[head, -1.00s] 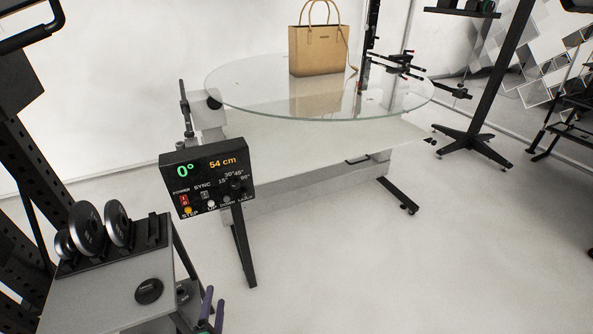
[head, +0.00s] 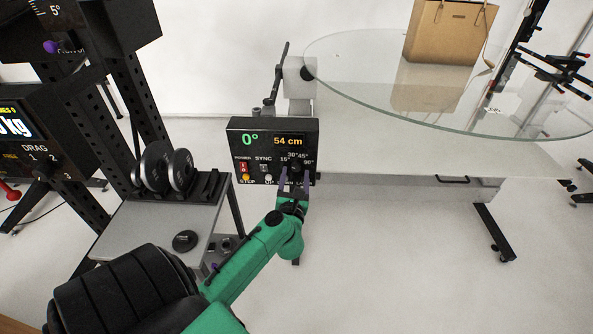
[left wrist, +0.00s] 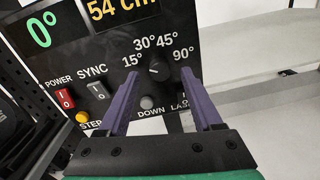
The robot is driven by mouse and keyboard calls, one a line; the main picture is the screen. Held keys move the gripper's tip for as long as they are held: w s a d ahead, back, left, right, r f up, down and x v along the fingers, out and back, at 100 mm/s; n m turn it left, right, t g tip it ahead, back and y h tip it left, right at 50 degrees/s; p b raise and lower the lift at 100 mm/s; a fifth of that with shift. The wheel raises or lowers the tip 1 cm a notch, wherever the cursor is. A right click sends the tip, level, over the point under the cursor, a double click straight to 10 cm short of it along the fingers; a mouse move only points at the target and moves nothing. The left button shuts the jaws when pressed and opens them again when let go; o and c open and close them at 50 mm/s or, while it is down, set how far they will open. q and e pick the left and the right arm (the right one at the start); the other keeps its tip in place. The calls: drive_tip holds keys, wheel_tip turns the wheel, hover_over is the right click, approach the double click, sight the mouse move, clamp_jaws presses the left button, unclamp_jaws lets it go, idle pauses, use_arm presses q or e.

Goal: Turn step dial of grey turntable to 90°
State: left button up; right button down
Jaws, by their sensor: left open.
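The black control box (head: 236,150) of the grey turntable shows 0° in green and 54 cm in orange. Its black step dial (left wrist: 158,70) has 15°, 30°, 45° and 90° printed around it. A small white mark is on the dial's left side; its exact setting is hard to tell. My left gripper (head: 294,182) is open in front of the box, at the dial's side of the panel. In the left wrist view its two purple fingers (left wrist: 162,84) lie to the left and right of the dial, with nothing held. Contact cannot be told. My right gripper is out of view.
The round glass turntable top (head: 350,75) with a tan handbag (head: 449,32) stands right of the box. A small grey table (head: 150,235) with black weights (head: 155,167) is on the left.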

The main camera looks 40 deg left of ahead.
use_arm(q)
drive_tip(key=shift+x, duration=0.85)
clamp_jaws()
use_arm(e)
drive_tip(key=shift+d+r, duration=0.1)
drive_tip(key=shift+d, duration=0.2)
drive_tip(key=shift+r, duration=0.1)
